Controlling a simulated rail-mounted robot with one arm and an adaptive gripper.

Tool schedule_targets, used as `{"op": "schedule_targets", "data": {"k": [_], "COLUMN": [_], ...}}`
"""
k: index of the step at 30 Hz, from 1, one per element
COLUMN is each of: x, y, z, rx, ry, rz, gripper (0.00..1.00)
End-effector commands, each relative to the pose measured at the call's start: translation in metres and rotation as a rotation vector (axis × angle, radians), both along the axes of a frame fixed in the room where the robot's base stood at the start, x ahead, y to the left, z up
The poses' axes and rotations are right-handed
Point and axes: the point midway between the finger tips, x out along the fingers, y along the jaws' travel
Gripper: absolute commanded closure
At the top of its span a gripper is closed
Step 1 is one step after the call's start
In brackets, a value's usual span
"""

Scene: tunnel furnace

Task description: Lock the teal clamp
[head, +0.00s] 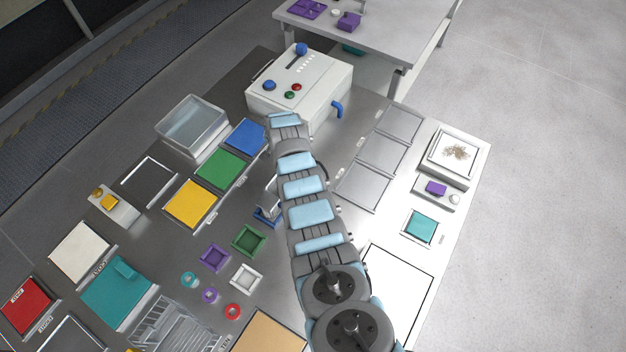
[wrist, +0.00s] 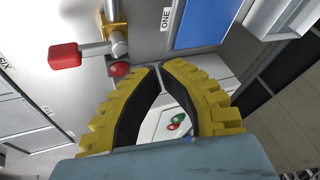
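No clamp that is clearly teal shows. In the wrist view, a metal clamp-like fixture (wrist: 100,48) with a red grip (wrist: 65,55), a gold joint and a red round tip stands left of my fingertips. In the head view, a grey upright part with a blue base (head: 267,214) is partly hidden behind my arm; I cannot tell if it is the same fixture. My gripper (wrist: 160,68) has its yellow, black-lined fingertips together with nothing between them, apart from the fixture in the picture. In the head view my arm hides the fingers.
A white control box (head: 300,88) with knobs, buttons and a blue handle stands beyond my arm. A clear bin (head: 191,125) and blue, green and yellow panels (head: 190,203) lie left. A teal tile (head: 118,300) bears a teal block. Grey trays (head: 381,155) lie right.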

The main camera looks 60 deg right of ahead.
Motion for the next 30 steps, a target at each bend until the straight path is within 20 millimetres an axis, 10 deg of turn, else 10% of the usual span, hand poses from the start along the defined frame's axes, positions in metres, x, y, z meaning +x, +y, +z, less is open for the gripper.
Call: {"op": "schedule_targets", "data": {"k": [18,30], "x": [-0.15,-0.173], "y": [-0.009,-0.001], "z": [0.049,0.064], "rx": [0.536,0.625], "ry": [0.346,0.399], "rz": [-0.265,-0.298], "gripper": [1.0,1.0]}}
